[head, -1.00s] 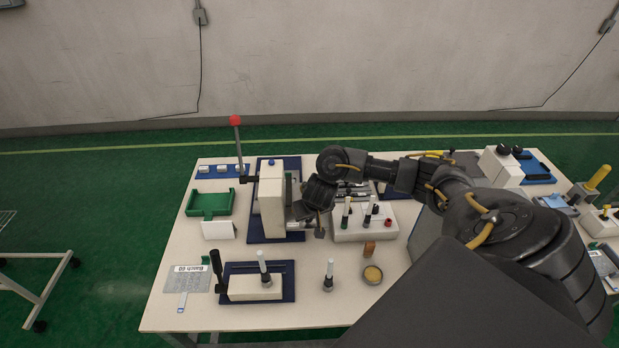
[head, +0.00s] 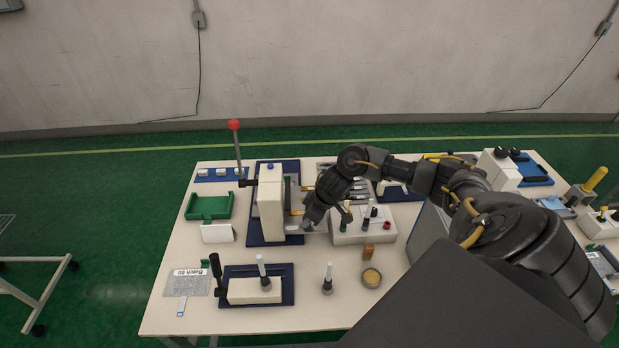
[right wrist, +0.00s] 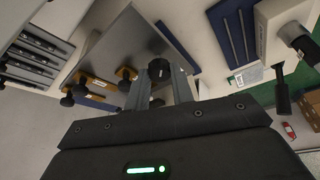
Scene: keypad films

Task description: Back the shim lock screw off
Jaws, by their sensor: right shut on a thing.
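My right gripper (head: 306,226) is just right of the cream press (head: 271,205), at the near end of its fixture. In the right wrist view, the same gripper (right wrist: 158,82) has its two metal fingers shut on a round black knob (right wrist: 158,69), by the edge of a grey metal plate (right wrist: 135,42). The knob looks like the shim lock screw's head. Its shaft and seat are hidden, so I cannot tell how far it is turned. Several other black knobs (right wrist: 82,77) with orange bars lie to the left in that view. My left gripper is not in view.
The press lever with a red ball (head: 234,125) stands up at the back left. A green tray (head: 209,206) is left of the press. A cream box with upright tools (head: 350,233) is close on the right. A black-handled fixture (head: 255,290) stands in front.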

